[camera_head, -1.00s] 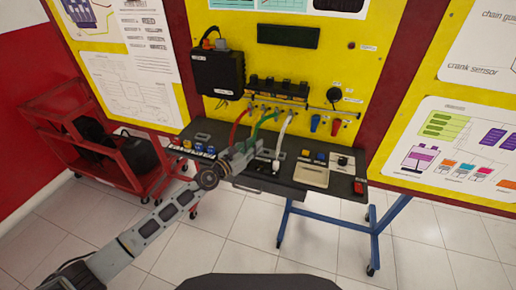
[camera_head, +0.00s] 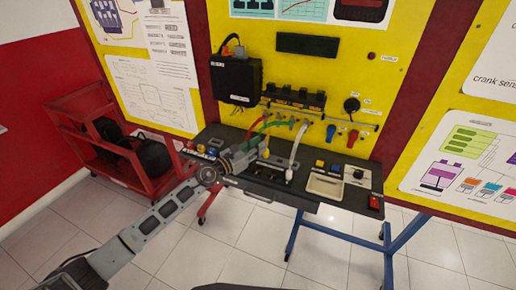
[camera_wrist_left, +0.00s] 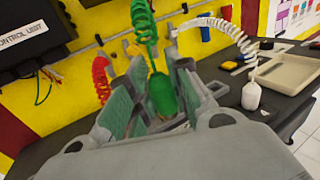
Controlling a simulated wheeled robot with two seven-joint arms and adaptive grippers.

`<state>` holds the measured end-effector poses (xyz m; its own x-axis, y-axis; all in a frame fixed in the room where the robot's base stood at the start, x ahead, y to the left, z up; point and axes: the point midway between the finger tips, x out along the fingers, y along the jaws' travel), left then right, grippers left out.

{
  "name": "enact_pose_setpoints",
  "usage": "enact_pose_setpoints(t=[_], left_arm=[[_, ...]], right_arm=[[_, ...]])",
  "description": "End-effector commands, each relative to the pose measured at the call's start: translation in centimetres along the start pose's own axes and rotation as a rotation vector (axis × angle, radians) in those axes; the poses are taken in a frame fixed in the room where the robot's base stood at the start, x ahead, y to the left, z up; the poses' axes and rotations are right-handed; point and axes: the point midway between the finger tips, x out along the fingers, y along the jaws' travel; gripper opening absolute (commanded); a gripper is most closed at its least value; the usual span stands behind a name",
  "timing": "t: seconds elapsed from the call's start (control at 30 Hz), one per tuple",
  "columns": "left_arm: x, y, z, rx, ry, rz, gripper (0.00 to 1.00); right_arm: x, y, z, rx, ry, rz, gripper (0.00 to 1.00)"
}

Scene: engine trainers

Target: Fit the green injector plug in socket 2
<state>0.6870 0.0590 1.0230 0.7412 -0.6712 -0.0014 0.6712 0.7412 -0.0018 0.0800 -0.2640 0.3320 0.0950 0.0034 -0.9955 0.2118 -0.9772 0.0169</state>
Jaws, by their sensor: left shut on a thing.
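My left gripper (camera_head: 254,150) is over the black bench in the head view. In the left wrist view, the gripper (camera_wrist_left: 160,100) is shut on the green injector plug (camera_wrist_left: 162,96), which sits between its two fingers. The plug's green coiled cable (camera_wrist_left: 145,28) runs up from it, and the cable also shows in the head view (camera_head: 255,130). The plug's lower end is hidden by the fingers, and I cannot tell how far it is from any socket. Socket 2 cannot be made out. My right gripper is not in view.
A white plug (camera_wrist_left: 251,96) on a white coiled cable stands right of my gripper. A red coiled cable (camera_wrist_left: 101,80) hangs to the left. A beige tray (camera_head: 325,185) is on the bench (camera_head: 345,206). The yellow panel (camera_head: 350,70) rises behind.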

Motion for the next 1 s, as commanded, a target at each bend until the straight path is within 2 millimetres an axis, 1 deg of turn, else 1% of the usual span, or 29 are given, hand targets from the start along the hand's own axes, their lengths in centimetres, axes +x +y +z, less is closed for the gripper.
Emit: enact_pose_setpoints(t=[0.3, 0.43, 0.67, 1.0], left_arm=[[0.0, -0.9, -0.3, -0.002, -0.002, -0.044, 0.04], [-0.1, -1.1, -0.4, 0.000, -0.002, -0.051, 0.04], [-0.1, -1.1, -0.4, 0.001, -0.001, -0.051, 0.04], [-0.1, -1.1, -0.8, 0.001, -0.001, -0.050, 0.04]], right_arm=[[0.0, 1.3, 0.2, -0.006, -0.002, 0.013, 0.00], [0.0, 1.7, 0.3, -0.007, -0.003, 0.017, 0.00], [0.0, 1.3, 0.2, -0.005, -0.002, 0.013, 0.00], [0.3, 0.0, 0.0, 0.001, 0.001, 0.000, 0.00]])
